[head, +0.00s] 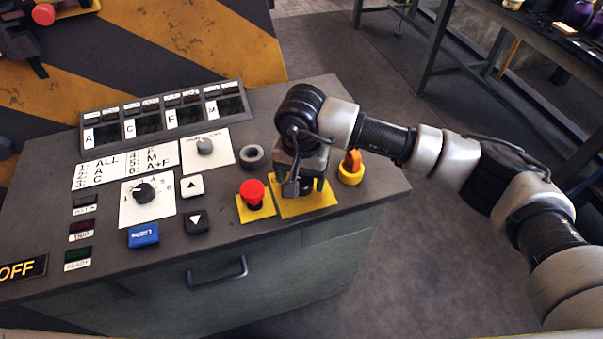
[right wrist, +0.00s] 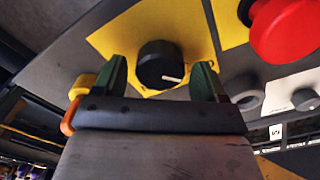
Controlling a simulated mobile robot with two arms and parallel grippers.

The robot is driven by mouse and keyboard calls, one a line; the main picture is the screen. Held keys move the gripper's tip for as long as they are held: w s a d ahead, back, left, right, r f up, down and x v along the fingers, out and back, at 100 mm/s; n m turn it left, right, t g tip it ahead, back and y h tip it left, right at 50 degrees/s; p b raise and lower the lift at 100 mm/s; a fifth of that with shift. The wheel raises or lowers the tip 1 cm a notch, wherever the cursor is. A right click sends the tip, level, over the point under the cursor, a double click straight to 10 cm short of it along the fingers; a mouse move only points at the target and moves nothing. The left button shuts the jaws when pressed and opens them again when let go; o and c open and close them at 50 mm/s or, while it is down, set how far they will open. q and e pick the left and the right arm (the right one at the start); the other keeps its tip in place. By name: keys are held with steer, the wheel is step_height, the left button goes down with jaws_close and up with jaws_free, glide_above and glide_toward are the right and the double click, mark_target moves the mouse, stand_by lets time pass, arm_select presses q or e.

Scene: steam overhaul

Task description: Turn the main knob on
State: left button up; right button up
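The main knob (right wrist: 158,66) is black with a white pointer line and sits on a yellow plate (right wrist: 190,30) in the right wrist view. My right gripper (right wrist: 161,68) is open, with one green finger on each side of the knob and visible gaps between; I cannot tell how deep the fingers reach around it. The pointer line aims toward the lower right of that view. In the head view my right gripper (head: 303,185) points down over the yellow plate (head: 322,200) and mostly hides the knob.
A red emergency button (head: 254,193) stands just left of the gripper, and an orange switch on a yellow base (head: 350,170) just right. A grey round part (head: 251,156) is behind. The console (head: 300,235) also carries a black selector (head: 144,193) and arrow buttons (head: 192,186).

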steer(key=c, duration=0.8)
steer(key=shift+o, duration=0.2)
steer(key=shift+f+m+b, duration=0.1)
steer(key=shift+m+b, duration=0.3)
steer(key=shift+b, duration=0.3)
steer(key=m+b, duration=0.5)
steer(key=b, duration=0.1)
steer(key=shift+f+m, duration=0.1)
steer(key=shift+m, duration=0.3)
steer(key=m+b, duration=0.2)
steer(key=shift+m+b, duration=0.4)
arm_select(q)
step_height(320, 180, down, 13)
steer(key=b, duration=0.3)
arm_select(e)
steer(key=m, duration=0.3)
steer(key=shift+m, duration=0.3)
steer(key=m+b, duration=0.2)
steer(key=m, duration=0.2)
steer(key=shift+r, duration=0.2)
arm_select(q)
steer(key=w+d+r, duration=0.2)
steer(key=w+r, duration=0.2)
steer(key=w, duration=0.6)
steer(key=shift+t, duration=0.3)
arm_select(e)
steer(key=shift+m, duration=0.6)
arm_select(q)
steer(key=shift+r, duration=0.1)
